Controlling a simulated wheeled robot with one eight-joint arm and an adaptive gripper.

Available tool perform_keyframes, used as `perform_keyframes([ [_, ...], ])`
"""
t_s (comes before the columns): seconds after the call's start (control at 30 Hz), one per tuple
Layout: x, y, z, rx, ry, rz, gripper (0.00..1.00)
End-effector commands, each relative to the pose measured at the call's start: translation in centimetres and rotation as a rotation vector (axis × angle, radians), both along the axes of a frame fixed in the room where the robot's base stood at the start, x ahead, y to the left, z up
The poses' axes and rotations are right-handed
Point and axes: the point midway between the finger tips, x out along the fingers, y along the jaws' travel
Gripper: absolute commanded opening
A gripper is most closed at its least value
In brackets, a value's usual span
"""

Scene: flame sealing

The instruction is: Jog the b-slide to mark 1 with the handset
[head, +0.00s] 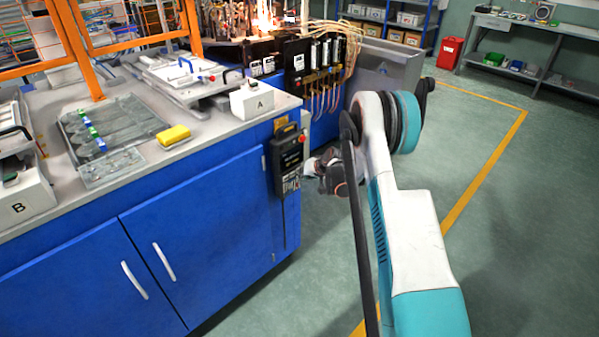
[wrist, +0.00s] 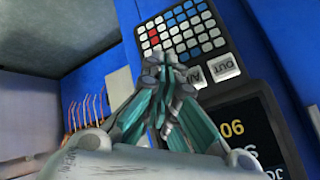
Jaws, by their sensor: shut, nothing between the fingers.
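The handset (head: 287,160) is a black unit hung on the blue cabinet's corner. In the wrist view the handset (wrist: 235,75) shows a keypad of white, blue and red keys. Below are two grey keys, one reading OUT and the other partly legible, and a display with yellow digits "06". My gripper (head: 313,166) is just right of the handset in the head view. In the wrist view my gripper (wrist: 166,62) is shut and empty, its tips over the keypad's lower left edge. I cannot tell whether they touch. I cannot pick out the b-slide or mark 1.
A box marked A (head: 252,102) and a yellow sponge-like block (head: 173,135) are on the worktop. A box marked B (head: 22,207) is at the left. Thin hoses (head: 322,98) hang behind the handset's corner. The floor right of my arm is open.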

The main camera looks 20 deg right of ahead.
Motion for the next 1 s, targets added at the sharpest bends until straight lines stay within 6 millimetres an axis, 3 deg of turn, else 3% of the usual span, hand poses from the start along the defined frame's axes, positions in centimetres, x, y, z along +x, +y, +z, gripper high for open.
perform_keyframes([
  [0.67, 0.0, 0.0, 0.0, 0.0, 0.0, 0.0, 0.0],
  [1.0, -1.3, -0.5, 0.0, 0.0, -0.001, -0.001, 0.0],
])
